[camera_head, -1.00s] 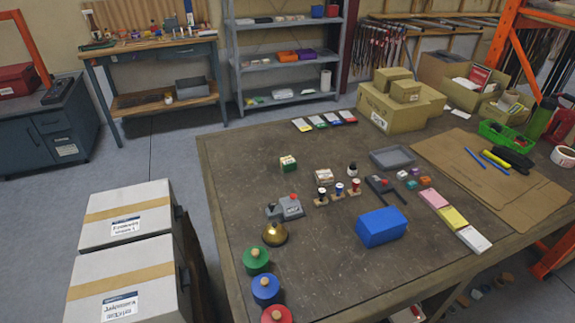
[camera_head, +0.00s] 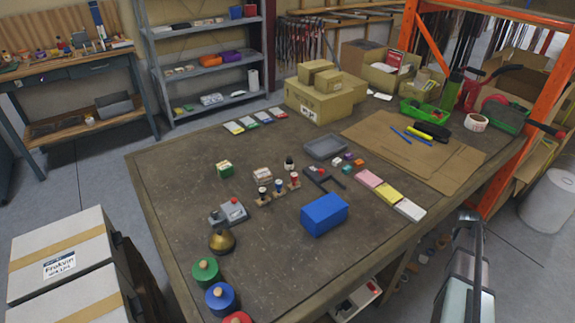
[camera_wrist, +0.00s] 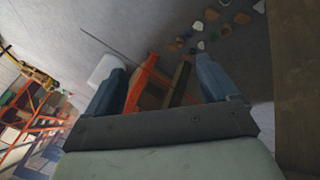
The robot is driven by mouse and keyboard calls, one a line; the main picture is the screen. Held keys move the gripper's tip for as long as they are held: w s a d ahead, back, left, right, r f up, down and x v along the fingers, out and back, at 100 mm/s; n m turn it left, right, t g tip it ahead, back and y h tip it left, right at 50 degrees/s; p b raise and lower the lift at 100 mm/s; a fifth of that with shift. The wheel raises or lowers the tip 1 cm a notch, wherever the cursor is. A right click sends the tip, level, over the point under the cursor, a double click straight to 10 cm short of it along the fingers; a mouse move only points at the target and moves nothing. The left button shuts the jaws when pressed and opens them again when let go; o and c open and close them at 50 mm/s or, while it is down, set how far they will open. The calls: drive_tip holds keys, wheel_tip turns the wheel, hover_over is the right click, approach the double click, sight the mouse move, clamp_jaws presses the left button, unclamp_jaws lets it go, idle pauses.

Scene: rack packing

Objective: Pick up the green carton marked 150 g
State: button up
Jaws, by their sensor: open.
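A small green carton (camera_head: 225,170) with a pale top sits upright on the brown workbench (camera_head: 170,200), left of the middle in the head view. Its marking is too small to read. A similar small white carton (camera_head: 262,177) stands to its right. My gripper (camera_wrist: 162,82) shows in the wrist view with its two fingers wide apart and nothing between them. It points away from the bench top, toward the floor and an orange rack. The green carton is not in the wrist view. In the head view, part of my arm rises at the lower right, far from the carton.
A grey tray (camera_head: 325,147) and large cardboard boxes (camera_head: 320,100) are behind. The bench is clear left of the carton.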

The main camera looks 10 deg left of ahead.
drive_tip(key=w+r+m+t, duration=0.1)
drive_tip(key=w+r, duration=0.5)
drive_tip(key=r, duration=0.3)
drive_tip(key=w+a+r+m, duration=0.1)
drive_tip(key=w+r, duration=0.5)
drive_tip(key=r, duration=0.3)
drive_tip(key=w+r+m+t, duration=0.1)
drive_tip(key=w+r, duration=0.5)
drive_tip(key=r, duration=0.4)
drive_tip(key=w+a+m+g+y, duration=0.1)
drive_tip(key=w+a, duration=0.2)
drive_tip(key=a, duration=1.4)
drive_tip(key=w+a+m+y, duration=0.1)
drive_tip(key=w+a+y, duration=0.1)
drive_tip(key=a, duration=1.5)
drive_tip(key=w+a+m+g+y, duration=0.1)
drive_tip(key=w+a, duration=0.2)
drive_tip(key=a, duration=1.3)
drive_tip(key=m+g+y, duration=0.1)
drive_tip(key=m+g, duration=0.1)
drive_tip(key=g, duration=0.2)
hover_over(224, 165)
drive_tip(key=f, duration=0.7)
drive_tip(key=shift+w+a, duration=0.1)
drive_tip(key=shift+a, duration=0.15)
drive_tip(key=shift+s+d+f, duration=0.1)
drive_tip(key=shift+f, duration=1.25)
drive_tip(key=shift+s+d+f, duration=0.1)
drive_tip(key=shift+f, duration=1.25)
